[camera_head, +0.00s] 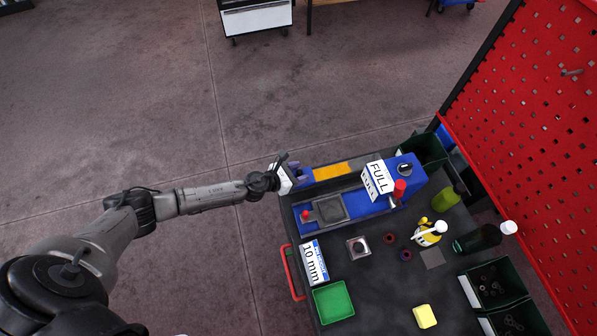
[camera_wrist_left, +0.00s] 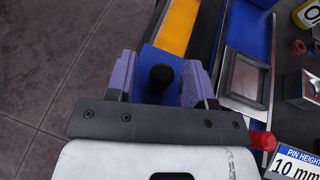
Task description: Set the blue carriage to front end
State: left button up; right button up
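A long blue fixture (camera_head: 352,212) lies along the far side of the dark table. At its left end a blue part with a black knob (camera_wrist_left: 161,77) shows between my left gripper's fingers in the left wrist view; it looks like the blue carriage, but most of it is hidden. My left gripper (camera_head: 296,172) is at that end of the fixture. In the left wrist view its purple fingers (camera_wrist_left: 158,80) are open, one on each side of the knob, with gaps visible. My right gripper is not in view.
A yellow strip (camera_head: 334,171), a grey framed plate (camera_head: 330,209) and a red knob (camera_head: 399,189) are on the fixture. Signs reading FULL (camera_head: 377,177) and 10 mm (camera_head: 314,261) stand nearby. A green tray (camera_head: 333,302) is at the near edge. A red pegboard (camera_head: 540,110) rises at right.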

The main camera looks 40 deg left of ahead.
pick_arm(q)
jog(key=v, duration=1.3)
jog(key=shift+s+r+b, duration=0.25)
jog(key=shift+s+b, duration=0.05)
jog(key=shift+b, duration=0.15)
